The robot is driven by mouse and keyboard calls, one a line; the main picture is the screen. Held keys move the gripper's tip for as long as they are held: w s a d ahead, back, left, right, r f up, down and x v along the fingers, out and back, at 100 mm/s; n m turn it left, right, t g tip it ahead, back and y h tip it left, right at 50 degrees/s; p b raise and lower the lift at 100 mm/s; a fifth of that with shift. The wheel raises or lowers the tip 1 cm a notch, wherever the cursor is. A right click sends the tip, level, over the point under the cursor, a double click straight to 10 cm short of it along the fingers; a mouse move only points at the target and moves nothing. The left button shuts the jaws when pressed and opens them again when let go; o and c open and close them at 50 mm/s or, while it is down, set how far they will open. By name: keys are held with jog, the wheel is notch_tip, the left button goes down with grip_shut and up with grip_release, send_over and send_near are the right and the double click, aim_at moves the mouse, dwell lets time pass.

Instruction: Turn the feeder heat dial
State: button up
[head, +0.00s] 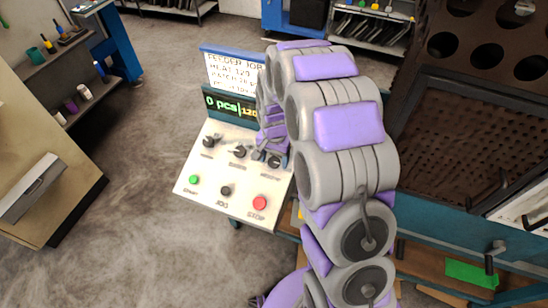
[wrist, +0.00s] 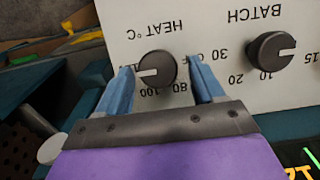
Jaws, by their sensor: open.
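The feeder heat dial (wrist: 158,68) is a dark round knob under the upside-down label HEAT °C in the wrist view. Its white pointer mark faces left. My gripper (wrist: 161,72) is open, with one blue finger on each side of the knob. The left finger is close to the knob and a gap shows at the right finger; I cannot tell whether either touches. In the head view the heat dial (head: 274,161) is the rightmost knob on the white control panel (head: 215,178), partly covered by my gripper (head: 267,150).
The batch dial (wrist: 271,51) is close to my right finger in the wrist view. A green button (head: 194,179), a black JOG knob (head: 225,191) and a red stop button (head: 260,203) line the panel's front. A lit display (head: 228,107) and a job card (head: 232,73) stand behind.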

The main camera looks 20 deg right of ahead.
jog(key=c, duration=1)
jog(key=shift+r+n+p, duration=0.1)
jog(key=shift+n+p, duration=0.2)
jog(key=shift+p, duration=0.05)
jog(key=n+p, duration=0.1)
jog(key=n+h+p, duration=0.1)
jog(key=n, duration=0.1)
jog(key=n+p, duration=0.1)
jog(key=shift+w+a+g, duration=0.1)
jog(key=shift+a+g, duration=0.15)
jog(key=shift+g, duration=0.05)
jog(key=n+h+p, duration=0.1)
jog(key=n+p, duration=0.1)
jog(key=n, duration=0.2)
jog(key=shift+a+h+p, duration=0.15)
jog(key=shift+h+p, duration=0.2)
jog(key=shift+h, duration=0.05)
jog(key=shift+a+n+h+p, duration=0.15)
jog(key=shift+n+p, duration=0.15)
jog(key=shift+n, duration=0.35)
jog(key=shift+n+h+p, duration=0.15)
jog(key=shift+n+p, duration=0.15)
jog(key=shift+n, duration=0.35)
